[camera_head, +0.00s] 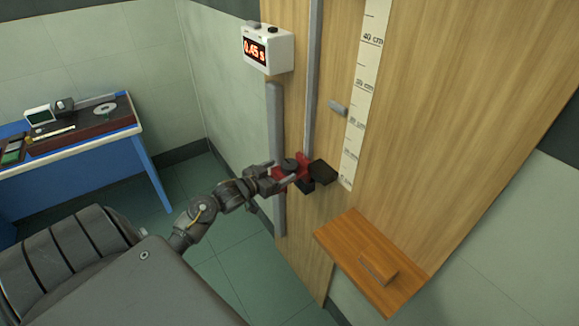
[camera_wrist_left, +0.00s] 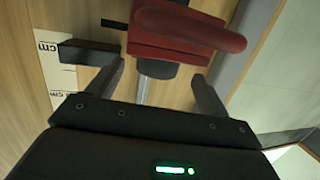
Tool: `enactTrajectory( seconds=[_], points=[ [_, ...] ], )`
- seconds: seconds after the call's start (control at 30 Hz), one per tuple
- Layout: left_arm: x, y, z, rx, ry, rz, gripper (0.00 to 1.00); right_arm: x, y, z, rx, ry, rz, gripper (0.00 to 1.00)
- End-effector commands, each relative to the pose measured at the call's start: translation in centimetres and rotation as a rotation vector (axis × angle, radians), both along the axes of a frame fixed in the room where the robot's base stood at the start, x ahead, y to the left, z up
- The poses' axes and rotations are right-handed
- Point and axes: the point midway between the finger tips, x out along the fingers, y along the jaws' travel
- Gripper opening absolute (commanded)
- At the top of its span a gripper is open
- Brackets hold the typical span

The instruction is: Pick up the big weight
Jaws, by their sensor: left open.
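A red carriage (camera_head: 302,160) sits on a vertical rail on the wooden board, and it fills the top of the left wrist view (camera_wrist_left: 180,28). A dark round piece (camera_head: 291,165) shows at the carriage in the head view. A black block (camera_head: 322,172) juts out at its right. A small dark block (camera_wrist_left: 157,68) shows under the red part. I cannot tell which of these is the big weight. My left gripper (camera_head: 287,174) is open at the carriage, its fingers (camera_wrist_left: 156,88) apart on either side of the small dark block; contact is unclear. My right gripper is not in view.
A wooden shelf (camera_head: 345,245) with a small wooden block (camera_head: 378,268) juts out below right. A timer (camera_head: 267,50) reading 0.45 s hangs above. A centimetre scale (camera_head: 366,90) runs beside the rail. A blue bench (camera_head: 148,160) with instruments stands at the left; floor between is clear.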

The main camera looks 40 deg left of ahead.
Motion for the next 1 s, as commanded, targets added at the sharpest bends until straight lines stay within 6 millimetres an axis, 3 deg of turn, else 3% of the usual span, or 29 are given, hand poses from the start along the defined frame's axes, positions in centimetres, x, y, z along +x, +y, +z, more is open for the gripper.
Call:
enactTrajectory(
  seconds=[0.2,0.33,0.67,1.0],
  points=[
    [2.9,-0.7,0.2,-0.004,-0.001,0.000,0.79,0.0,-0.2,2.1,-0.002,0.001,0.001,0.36],
    [4.4,-0.7,-0.4,-0.002,-0.001,0.000,0.79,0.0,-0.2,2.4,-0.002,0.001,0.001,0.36],
    [4.9,-0.8,-0.7,0.001,0.000,0.000,0.78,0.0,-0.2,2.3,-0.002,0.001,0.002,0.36],
    [4.9,-0.8,-0.7,0.001,0.000,0.000,0.33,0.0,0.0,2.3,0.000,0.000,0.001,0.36]
  ],
)
